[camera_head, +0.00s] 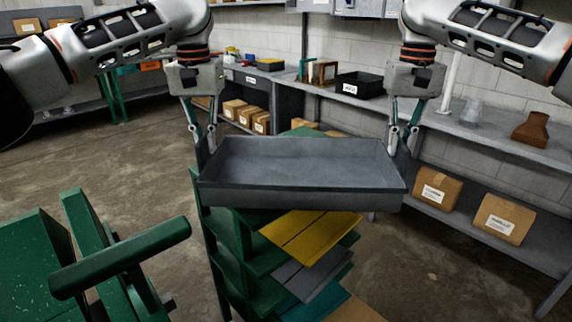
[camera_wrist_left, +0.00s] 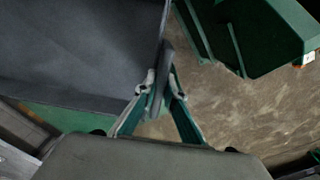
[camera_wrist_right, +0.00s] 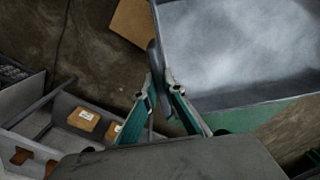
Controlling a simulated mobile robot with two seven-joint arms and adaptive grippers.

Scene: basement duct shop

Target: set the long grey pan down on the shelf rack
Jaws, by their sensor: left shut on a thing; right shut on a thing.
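The long grey pan (camera_head: 300,188) is level in the head view, above or on the top of the green shelf rack (camera_head: 232,240). I cannot tell whether its base touches the rack. My left gripper (camera_head: 206,150) is shut on the pan's left end wall, and my right gripper (camera_head: 400,150) is shut on its right end wall. In the left wrist view the fingers (camera_wrist_left: 157,95) pinch the pan's rim, with the pan (camera_wrist_left: 70,50) to the left. In the right wrist view the fingers (camera_wrist_right: 158,90) pinch the other rim, with the pan (camera_wrist_right: 235,50) to the right. The pan looks empty.
Yellow (camera_head: 310,232) and grey (camera_head: 312,272) sheets stick out of the rack's lower levels. Green machinery (camera_head: 110,260) stands at the left front. A grey wall bench (camera_head: 490,135) with boxes (camera_head: 437,188) runs along the right. Open floor lies at the far left.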

